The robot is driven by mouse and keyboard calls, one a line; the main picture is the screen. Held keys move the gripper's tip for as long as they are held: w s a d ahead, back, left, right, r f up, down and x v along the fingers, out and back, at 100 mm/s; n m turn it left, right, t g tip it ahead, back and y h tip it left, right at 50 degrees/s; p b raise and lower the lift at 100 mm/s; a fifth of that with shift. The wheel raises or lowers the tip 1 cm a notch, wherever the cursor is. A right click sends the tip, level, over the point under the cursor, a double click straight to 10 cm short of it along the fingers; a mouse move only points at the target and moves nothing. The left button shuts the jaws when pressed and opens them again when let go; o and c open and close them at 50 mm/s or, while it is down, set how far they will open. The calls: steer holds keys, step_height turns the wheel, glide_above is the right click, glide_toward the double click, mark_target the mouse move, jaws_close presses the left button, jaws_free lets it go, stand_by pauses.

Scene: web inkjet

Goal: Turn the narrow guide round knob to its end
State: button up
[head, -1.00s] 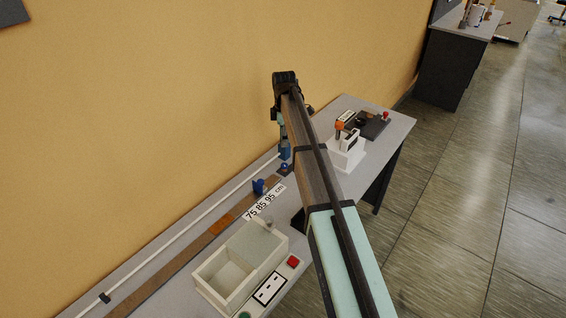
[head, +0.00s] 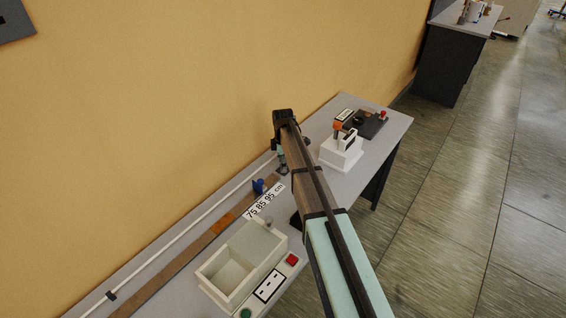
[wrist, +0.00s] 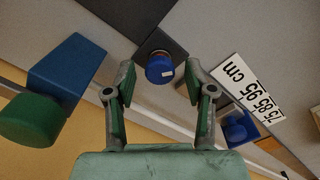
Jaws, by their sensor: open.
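A round blue knob (wrist: 160,68) with a small white mark sits on a dark base plate in the wrist view. It looks like the narrow guide knob, but no name shows on it. My gripper (wrist: 160,75) is open, with one finger on each side of the knob. Small gaps show between the fingers and the knob, so it is not gripped. In the head view my gripper (head: 282,160) hangs low over the rail near the wall, and the knob is mostly hidden there.
A green knob on a blue block (wrist: 68,72) stands left of my gripper in the wrist view. Another blue part (wrist: 240,128) is beside the "75 85 95 cm" label (wrist: 245,88). A pale open box (head: 240,262) and a white device (head: 341,152) stand on the bench.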

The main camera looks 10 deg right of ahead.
jaws_close()
